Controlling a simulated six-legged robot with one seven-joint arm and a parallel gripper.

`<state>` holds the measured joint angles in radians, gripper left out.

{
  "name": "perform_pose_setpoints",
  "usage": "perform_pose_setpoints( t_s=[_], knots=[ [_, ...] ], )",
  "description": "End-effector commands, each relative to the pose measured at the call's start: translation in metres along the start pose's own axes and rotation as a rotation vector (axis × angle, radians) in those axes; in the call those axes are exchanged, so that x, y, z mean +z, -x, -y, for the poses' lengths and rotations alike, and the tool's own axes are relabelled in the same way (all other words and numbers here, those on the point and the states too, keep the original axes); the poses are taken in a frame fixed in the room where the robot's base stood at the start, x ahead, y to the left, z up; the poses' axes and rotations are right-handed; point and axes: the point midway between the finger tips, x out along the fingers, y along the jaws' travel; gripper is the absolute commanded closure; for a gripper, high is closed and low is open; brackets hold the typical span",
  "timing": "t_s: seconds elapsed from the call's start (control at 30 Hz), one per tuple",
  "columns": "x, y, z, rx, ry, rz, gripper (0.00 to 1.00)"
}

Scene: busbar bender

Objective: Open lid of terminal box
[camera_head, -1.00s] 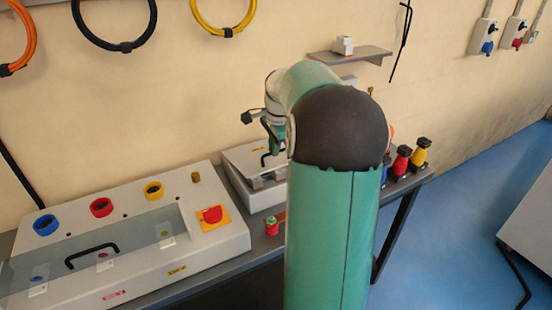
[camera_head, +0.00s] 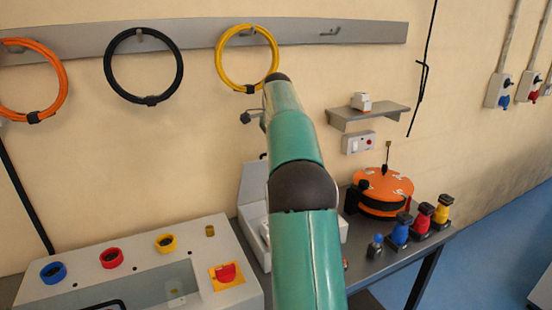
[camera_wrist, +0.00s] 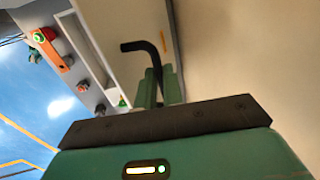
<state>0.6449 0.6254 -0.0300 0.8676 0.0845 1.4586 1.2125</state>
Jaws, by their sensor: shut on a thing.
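The terminal box (camera_head: 248,243) is a pale grey case on the bench, partly hidden behind my arm in the head view. Its lid (camera_head: 254,186) stands raised and tilted up at the back. The wrist view shows a black bent handle (camera_wrist: 133,46) in front of a pale panel that looks like the lid. My gripper (camera_wrist: 156,78) has its green fingers shut on the handle's lower part, and the handle's hooked end sticks out past them.
A grey console (camera_head: 130,265) with blue, red and yellow rings stands left of the box. An orange round device (camera_head: 384,193) and several coloured posts (camera_head: 421,221) stand to the right. Cable coils (camera_head: 145,67) and a small shelf (camera_head: 368,115) are on the wall behind.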

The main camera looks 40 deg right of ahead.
Motion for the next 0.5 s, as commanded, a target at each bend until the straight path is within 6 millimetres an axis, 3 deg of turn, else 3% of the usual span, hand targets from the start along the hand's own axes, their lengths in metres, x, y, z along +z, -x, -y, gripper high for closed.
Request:
perform_pose_setpoints(
  t_s=[0.03, 0.5],
  knots=[
    [0.006, -0.008, 0.006, 0.009, 0.008, 0.012, 1.0],
    [0.006, -0.007, 0.024, 0.012, 0.007, 0.015, 1.0]
  ],
)
